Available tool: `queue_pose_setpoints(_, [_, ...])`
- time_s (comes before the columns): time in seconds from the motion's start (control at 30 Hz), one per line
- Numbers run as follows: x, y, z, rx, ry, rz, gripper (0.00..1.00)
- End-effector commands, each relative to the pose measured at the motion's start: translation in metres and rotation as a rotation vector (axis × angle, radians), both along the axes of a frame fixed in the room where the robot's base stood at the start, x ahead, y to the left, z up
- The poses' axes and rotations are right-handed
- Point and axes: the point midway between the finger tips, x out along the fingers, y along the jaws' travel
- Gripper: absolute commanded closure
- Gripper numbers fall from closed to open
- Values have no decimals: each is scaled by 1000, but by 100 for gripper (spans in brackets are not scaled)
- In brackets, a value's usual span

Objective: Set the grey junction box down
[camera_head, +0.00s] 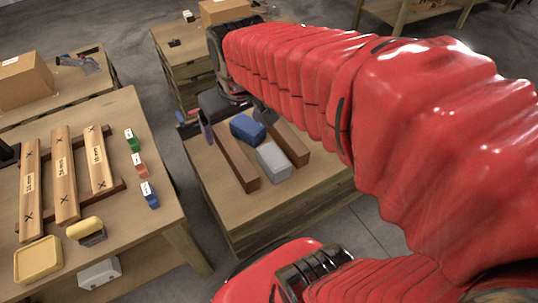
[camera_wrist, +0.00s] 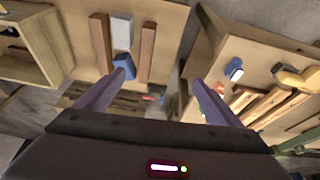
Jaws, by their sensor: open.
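The grey junction box (camera_head: 273,160) lies on the middle table between two brown wooden bars, a left one (camera_head: 236,157) and a right one (camera_head: 288,143). It also shows at the top of the wrist view (camera_wrist: 122,32). A blue box (camera_head: 247,128) lies close behind it between the same bars; I cannot tell whether the two boxes touch. My gripper (camera_head: 234,120) is open above the far side of this table, apart from the grey box. In the wrist view, nothing is held between its spread fingers (camera_wrist: 157,82), and the left fingertip overlaps the blue box.
The left table (camera_head: 120,110) carries several wooden planks, small coloured blocks, a yellow tray (camera_head: 38,260) and a yellow-handled tool (camera_head: 85,229). A cardboard box (camera_head: 22,80) stands on another table behind it. A floor gap separates the left and middle tables. The middle table's front strip is bare.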

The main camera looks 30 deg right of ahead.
Motion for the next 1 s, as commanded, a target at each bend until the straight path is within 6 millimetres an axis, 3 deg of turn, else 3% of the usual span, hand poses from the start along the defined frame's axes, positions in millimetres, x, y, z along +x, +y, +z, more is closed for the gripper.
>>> queue_pose_setpoints(0.47, [72,-64,-58,-5,127,-22,12])
queue_pose_setpoints(0.77, [106,-110,-113,5,203,-32,12])
queue_pose_setpoints(1.0, [125,-149,-166,20,261,-37,12])
